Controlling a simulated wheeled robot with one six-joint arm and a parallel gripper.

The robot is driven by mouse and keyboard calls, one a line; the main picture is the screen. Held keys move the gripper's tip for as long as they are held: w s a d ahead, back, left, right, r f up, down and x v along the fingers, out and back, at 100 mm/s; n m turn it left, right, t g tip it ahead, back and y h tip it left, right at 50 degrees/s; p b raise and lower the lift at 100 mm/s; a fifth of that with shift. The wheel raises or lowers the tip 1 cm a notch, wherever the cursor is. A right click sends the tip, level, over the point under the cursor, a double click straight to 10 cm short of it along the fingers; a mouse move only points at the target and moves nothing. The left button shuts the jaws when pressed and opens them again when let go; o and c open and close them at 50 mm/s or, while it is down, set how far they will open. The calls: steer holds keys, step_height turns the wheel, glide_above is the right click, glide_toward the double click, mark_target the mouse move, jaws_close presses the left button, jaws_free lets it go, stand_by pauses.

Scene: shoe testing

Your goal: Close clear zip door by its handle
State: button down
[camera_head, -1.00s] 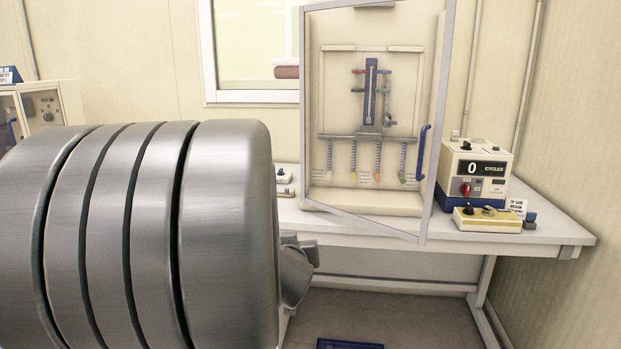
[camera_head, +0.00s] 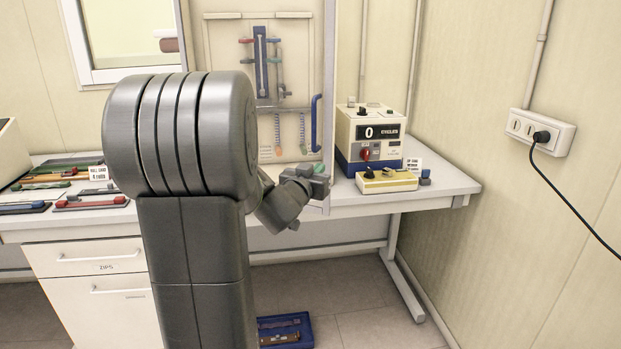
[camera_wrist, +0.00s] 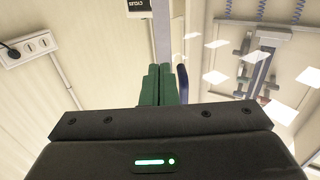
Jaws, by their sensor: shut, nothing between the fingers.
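The clear zip door (camera_head: 329,90) is a see-through panel in a pale grey frame on the tester cabinet. It appears swung out towards me, with its lower edge partly hidden by my arm. Its blue upright handle (camera_head: 316,123) is near the door's right edge. My gripper (camera_head: 320,170) is just below the handle, its green fingers shut and empty. In the wrist view, the fingers (camera_wrist: 160,82) are together, with the blue handle (camera_wrist: 182,84) just right of them. I cannot tell whether they touch it.
A cycle counter (camera_head: 370,135) and a yellow control box (camera_head: 387,181) stand on the bench right of the door. Zips lie on the bench at left (camera_head: 88,201). A blue tray (camera_head: 286,331) sits on the floor. A wall socket (camera_head: 540,130) is at right.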

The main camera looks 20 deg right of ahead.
mark_target(329, 159)
steer(key=shift+x, duration=2.7)
